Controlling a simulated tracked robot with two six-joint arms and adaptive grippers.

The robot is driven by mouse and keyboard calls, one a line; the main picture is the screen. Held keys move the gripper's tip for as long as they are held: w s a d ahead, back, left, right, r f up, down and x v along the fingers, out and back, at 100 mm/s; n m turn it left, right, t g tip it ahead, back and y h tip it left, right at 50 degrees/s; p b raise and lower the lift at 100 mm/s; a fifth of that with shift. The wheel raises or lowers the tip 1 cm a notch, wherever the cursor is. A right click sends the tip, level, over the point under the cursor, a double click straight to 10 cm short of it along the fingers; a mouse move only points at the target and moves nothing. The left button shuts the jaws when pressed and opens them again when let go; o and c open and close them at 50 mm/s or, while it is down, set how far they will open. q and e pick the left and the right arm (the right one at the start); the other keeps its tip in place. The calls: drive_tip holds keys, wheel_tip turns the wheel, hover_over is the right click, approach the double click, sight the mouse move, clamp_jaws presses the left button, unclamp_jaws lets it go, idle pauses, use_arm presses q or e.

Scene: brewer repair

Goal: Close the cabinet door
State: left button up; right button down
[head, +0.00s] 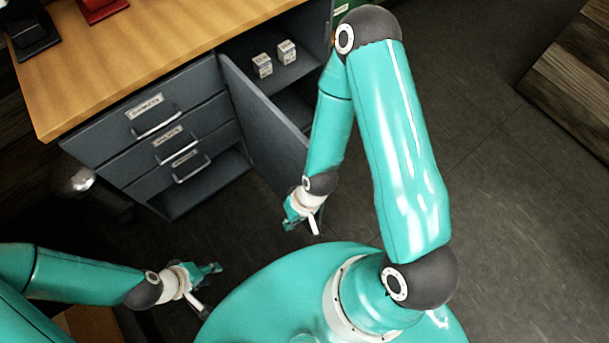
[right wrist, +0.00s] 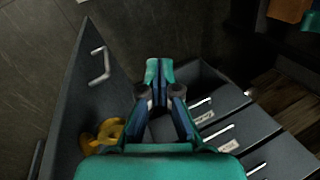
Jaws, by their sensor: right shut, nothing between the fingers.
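The grey cabinet door (head: 262,115) stands open, swung outward from the cabinet (head: 78,158), beside the drawers. Shelves behind it are exposed. In the right wrist view the door (right wrist: 75,110) fills the left side, with its handle (right wrist: 100,65) visible. My right gripper (head: 291,217) is just in front of the door's free end in the head view. Its fingers (right wrist: 155,85) are shut and empty in the wrist view; contact with the door cannot be told. My left gripper (head: 214,269) is low in front of the drawers, away from the door; its jaw state is unclear.
Labelled drawers (head: 155,118) with handles are left of the door, above a dark recess. Two small boxes (head: 274,58) sit on the upper shelf. A yellow object (right wrist: 103,133) shows low beside the door in the wrist view. Open floor (head: 500,180) lies to the right.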

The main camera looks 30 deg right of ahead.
drive_tip(key=a+n+g+h+b, duration=0.3)
drive_tip(key=a+n+g+b, duration=0.15)
drive_tip(key=n+b, duration=0.65)
drive_tip(key=w+d+r+n+t+h+b, duration=0.1)
drive_tip(key=w+r+n+t+h+b, duration=0.1)
drive_tip(key=r+n+h+b, duration=0.3)
drive_tip(key=w+d+r+n+t+h+b, duration=0.1)
drive_tip(key=w+r+n+t+h+b, duration=0.15)
drive_tip(key=r+n+h, duration=0.4)
drive_tip(key=shift+m+y, duration=0.65)
drive_tip(key=shift+y, duration=0.1)
drive_tip(key=d+f, duration=0.1)
drive_tip(key=d, duration=0.2)
drive_tip(key=d+f+b, duration=0.1)
drive_tip(key=d+f, duration=0.1)
drive_tip(key=d, duration=0.1)
drive_tip(key=d+f, duration=0.2)
drive_tip(key=d, duration=0.2)
drive_tip(key=shift+w+d+f, duration=0.1)
drive_tip(key=shift+w+f, duration=0.05)
drive_tip(key=shift+w, duration=0.05)
drive_tip(key=shift+w+d, duration=0.1)
drive_tip(key=shift+d, duration=0.3)
